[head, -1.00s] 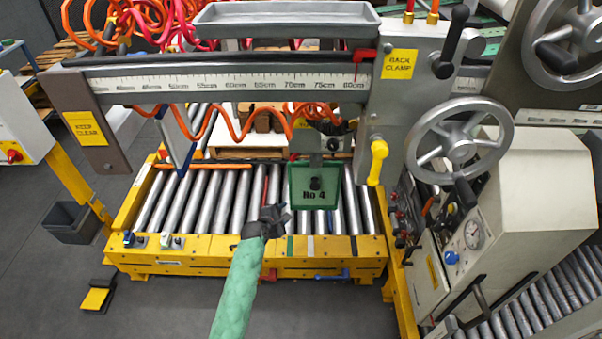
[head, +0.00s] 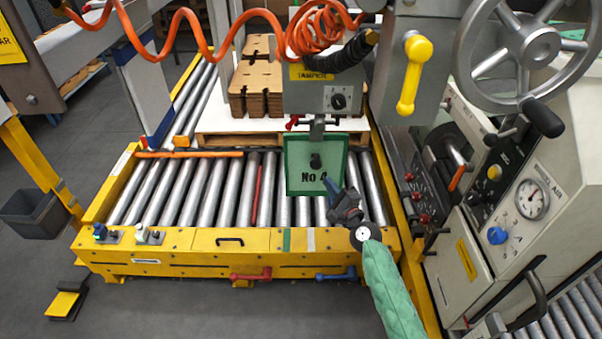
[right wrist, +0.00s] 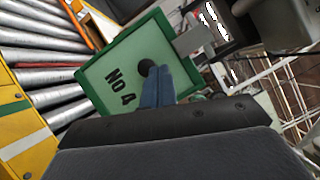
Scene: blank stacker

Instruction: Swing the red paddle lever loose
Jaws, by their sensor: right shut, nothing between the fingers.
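A red lever with a flat handle (head: 250,276) sits low on the front of the yellow roller conveyor, left of a similar blue lever (head: 335,274). Another small red lever (head: 291,123) shows beside the tamper box, above the green-framed "No 4" plate (head: 300,180). I cannot tell which of the two is the paddle lever. My right gripper (head: 334,191) is shut and empty, over the rollers by the plate's lower right corner. In the right wrist view its closed fingers (right wrist: 158,87) point at the plate and overlap its black knob (right wrist: 147,67). My left gripper is out of view.
The yellow conveyor frame (head: 190,241) runs across the front. A yellow handle (head: 411,75) and a handwheel (head: 535,45) stand at upper right. A machine with a pressure gauge (head: 532,199) is at right. An orange coiled hose (head: 205,40) hangs above. Floor at lower left is mostly clear.

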